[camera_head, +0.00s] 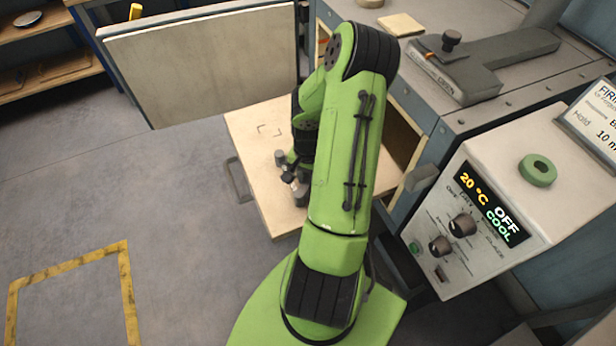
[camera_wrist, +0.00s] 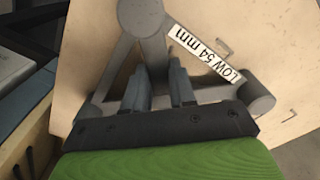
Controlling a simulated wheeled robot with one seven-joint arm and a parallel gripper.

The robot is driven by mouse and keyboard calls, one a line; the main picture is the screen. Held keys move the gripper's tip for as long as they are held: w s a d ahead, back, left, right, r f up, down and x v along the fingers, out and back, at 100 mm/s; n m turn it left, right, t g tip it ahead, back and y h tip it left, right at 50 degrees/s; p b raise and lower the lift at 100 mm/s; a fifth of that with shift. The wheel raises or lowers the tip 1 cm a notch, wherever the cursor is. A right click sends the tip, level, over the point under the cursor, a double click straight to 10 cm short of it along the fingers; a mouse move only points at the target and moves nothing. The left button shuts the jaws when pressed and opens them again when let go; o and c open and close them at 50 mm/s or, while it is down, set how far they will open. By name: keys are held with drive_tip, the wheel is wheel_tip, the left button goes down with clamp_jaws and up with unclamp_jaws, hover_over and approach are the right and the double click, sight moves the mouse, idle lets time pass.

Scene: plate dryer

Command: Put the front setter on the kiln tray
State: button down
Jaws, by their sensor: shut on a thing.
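The setter is a grey three-armed frame with round posts and a white label reading "LOW 54 mm"; it shows in the wrist view (camera_wrist: 150,17). My gripper (camera_wrist: 161,72) is shut on a bar of it, between its posts. In the head view only part of the setter (camera_head: 300,194) shows beside my arm, which hides most of my gripper. The setter is over the pale kiln tray (camera_head: 262,180), which fills much of the wrist view (camera_wrist: 90,40). Whether the setter touches the tray I cannot tell. Dark corner marks show on the tray.
The kiln's open door (camera_head: 205,65) stands behind the tray at left. A control box (camera_head: 480,215) reading 20 °C, OFF, COOL is at right. A bench with a grey clamp-like fixture (camera_head: 470,75) is at back right.

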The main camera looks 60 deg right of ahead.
drive_tip(key=shift+f, duration=0.1)
drive_tip(key=c, duration=0.9)
unclamp_jaws()
